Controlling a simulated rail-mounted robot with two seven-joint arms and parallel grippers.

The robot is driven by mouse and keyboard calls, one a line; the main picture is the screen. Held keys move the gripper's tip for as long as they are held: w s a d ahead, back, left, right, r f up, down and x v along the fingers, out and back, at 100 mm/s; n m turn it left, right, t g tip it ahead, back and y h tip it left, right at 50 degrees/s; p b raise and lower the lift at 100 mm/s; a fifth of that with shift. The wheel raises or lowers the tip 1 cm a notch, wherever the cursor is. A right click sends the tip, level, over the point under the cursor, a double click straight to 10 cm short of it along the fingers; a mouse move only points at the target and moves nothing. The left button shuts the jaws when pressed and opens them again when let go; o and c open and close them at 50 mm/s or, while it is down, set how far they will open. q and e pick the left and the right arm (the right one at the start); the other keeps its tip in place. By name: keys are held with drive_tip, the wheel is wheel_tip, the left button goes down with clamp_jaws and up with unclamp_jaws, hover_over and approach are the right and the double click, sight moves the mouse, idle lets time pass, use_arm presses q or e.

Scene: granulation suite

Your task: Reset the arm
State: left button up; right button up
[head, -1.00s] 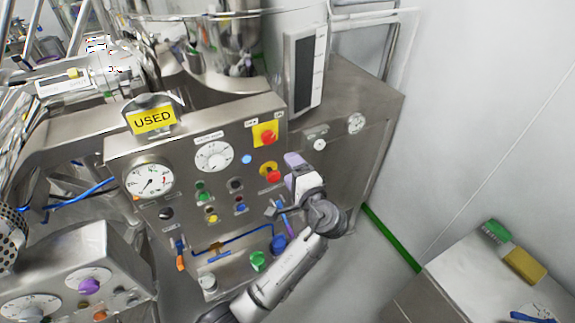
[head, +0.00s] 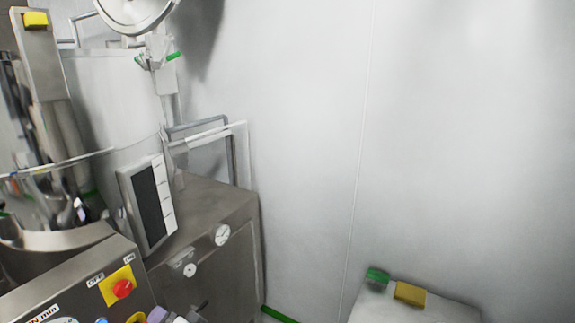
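Only a small part of one arm's end, which I take to be my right gripper (head: 166,317), shows at the bottom edge, with a purple piece and dark and light parts. It is beside the steel control panel (head: 75,283), to the right of the red button (head: 122,288) on its yellow plate. Its fingers are cut off by the frame, so I cannot tell if it is open or shut. My other gripper is not in view.
A steel cabinet (head: 215,260) with round gauges stands right of the panel, below a display unit (head: 150,205). The white wall (head: 450,150) fills the right side.

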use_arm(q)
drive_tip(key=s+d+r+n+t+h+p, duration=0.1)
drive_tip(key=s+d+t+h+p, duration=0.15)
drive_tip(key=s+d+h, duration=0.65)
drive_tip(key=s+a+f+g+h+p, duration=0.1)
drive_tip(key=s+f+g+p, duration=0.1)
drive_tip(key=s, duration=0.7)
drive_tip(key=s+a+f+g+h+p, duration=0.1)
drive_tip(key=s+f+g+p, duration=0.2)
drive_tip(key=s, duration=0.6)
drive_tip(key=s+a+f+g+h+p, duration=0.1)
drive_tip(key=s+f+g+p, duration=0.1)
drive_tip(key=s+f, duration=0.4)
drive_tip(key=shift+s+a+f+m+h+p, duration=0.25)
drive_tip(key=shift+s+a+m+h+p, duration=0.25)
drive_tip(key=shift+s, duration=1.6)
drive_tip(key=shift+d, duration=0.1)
